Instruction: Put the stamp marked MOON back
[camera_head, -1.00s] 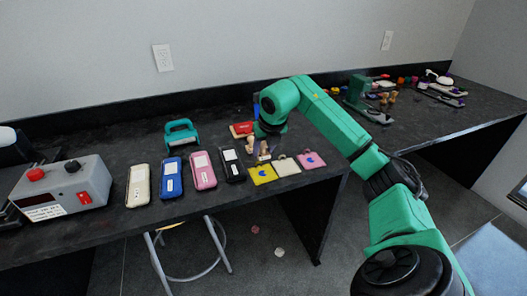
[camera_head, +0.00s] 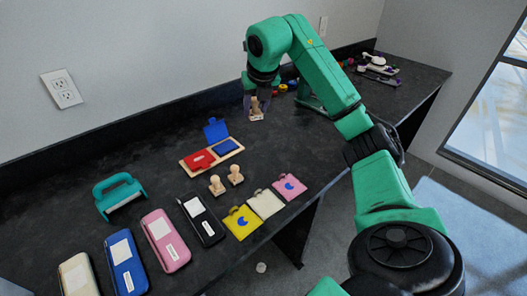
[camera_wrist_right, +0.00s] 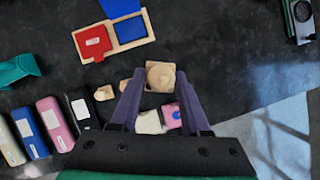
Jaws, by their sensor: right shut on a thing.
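My right gripper (camera_head: 257,99) is shut on a wooden stamp (camera_head: 256,112), over the table beyond the ink pads. In the right wrist view the held stamp (camera_wrist_right: 160,76) shows its round knob and square base between the fingers. Whether it touches the table I cannot tell, and no marking on it is readable. Two other wooden stamps (camera_head: 216,185) and (camera_head: 235,174) stand upright near the cards; their faces are hidden. A wooden tray (camera_head: 212,157) holds a red pad (camera_head: 199,160) and a blue pad (camera_head: 226,147) with its blue lid raised. My left gripper is out of view.
A yellow card (camera_head: 241,222) with a blue mark, a whitish card (camera_head: 265,203) and a pink card (camera_head: 289,187) with a blue mark lie near the front edge. Several labelled cases, including a black one (camera_head: 201,218), and a teal handled tool (camera_head: 120,196) stand left.

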